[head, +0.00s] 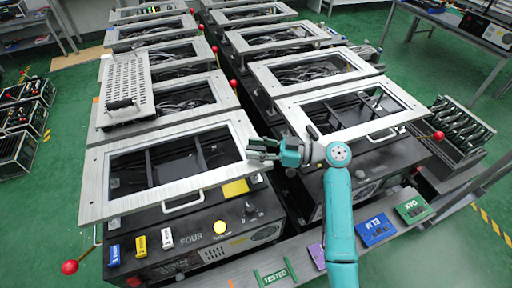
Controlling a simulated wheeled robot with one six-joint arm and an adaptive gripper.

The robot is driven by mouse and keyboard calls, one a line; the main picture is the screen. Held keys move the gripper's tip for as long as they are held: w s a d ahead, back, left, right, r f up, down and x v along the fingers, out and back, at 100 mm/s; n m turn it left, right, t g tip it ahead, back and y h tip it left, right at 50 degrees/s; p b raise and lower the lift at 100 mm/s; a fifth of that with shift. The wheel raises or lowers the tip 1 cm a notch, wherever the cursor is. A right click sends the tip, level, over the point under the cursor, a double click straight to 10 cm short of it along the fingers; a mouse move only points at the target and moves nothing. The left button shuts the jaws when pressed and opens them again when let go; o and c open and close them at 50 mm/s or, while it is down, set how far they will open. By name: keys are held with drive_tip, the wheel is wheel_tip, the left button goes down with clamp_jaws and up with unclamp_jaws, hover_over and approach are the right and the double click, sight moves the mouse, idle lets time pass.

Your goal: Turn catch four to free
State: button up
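The unit marked FOUR (190,239) stands at the front left, a dark box under a pale framed lid with a window. A lever with a red ball knob (69,267) sticks out at its left front corner, its thin rod rising to the lid's edge. Any free or locked marking on it is too small to read. My gripper (250,150) is over the right edge of this lid, pointing left, well apart from the red knob. Its fingers look parted, with nothing between them.
A second framed unit (350,108) stands at the right, with its own red knob (438,135). Blue ELM (376,230), green OAK (413,209) and green TESTED (275,275) plates lie along the front ledge. Green floor (40,220) is free at the left.

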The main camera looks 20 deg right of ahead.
sight(256, 148)
drive_tip(key=shift+r, duration=0.1)
wheel_tip(256, 148, up, 10)
drive_tip(key=shift+f, duration=0.1)
idle(0.4)
